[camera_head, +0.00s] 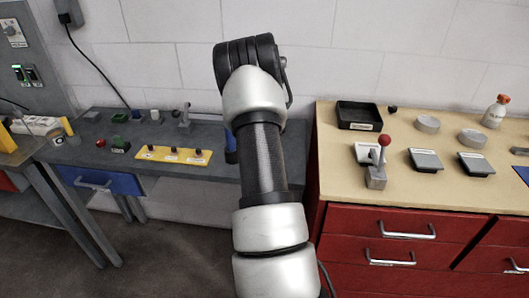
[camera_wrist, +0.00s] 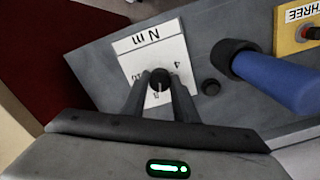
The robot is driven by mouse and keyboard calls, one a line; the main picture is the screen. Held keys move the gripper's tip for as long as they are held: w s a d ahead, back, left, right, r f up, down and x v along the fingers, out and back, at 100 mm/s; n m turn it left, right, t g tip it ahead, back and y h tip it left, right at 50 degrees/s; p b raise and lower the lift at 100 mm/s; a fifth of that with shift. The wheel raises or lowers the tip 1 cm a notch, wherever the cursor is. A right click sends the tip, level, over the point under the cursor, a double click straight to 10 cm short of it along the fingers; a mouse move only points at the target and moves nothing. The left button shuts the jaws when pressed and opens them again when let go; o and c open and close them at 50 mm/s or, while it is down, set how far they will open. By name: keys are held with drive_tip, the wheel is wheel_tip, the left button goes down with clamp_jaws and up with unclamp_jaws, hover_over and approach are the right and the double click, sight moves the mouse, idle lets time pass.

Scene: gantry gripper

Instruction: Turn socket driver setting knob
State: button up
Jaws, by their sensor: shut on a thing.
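In the wrist view, a small black knob (camera_wrist: 160,78) stands at the middle of a white dial plate (camera_wrist: 150,44) marked "N m" with numbers, which look upside down. My gripper (camera_wrist: 159,88) has its two grey fingers shut on the knob, one on each side. The dial plate lies on a grey surface. In the head view, my own arm hides the gripper, the knob and the dial. The knob's exact pointing is too small to tell.
A yellow button panel (camera_head: 173,154) lies on the grey bench (camera_head: 85,155). A red cabinet (camera_head: 395,235) stands right.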

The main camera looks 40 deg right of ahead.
drive_tip(key=shift+m, duration=1.2)
drive_tip(key=o, duration=1.1)
drive_tip(key=shift+c, duration=0.2)
drive_tip(key=shift+r, duration=0.1)
wheel_tip(320, 180, up, 17)
drive_tip(key=p, duration=0.1)
drive_tip(key=shift+r, duration=0.15)
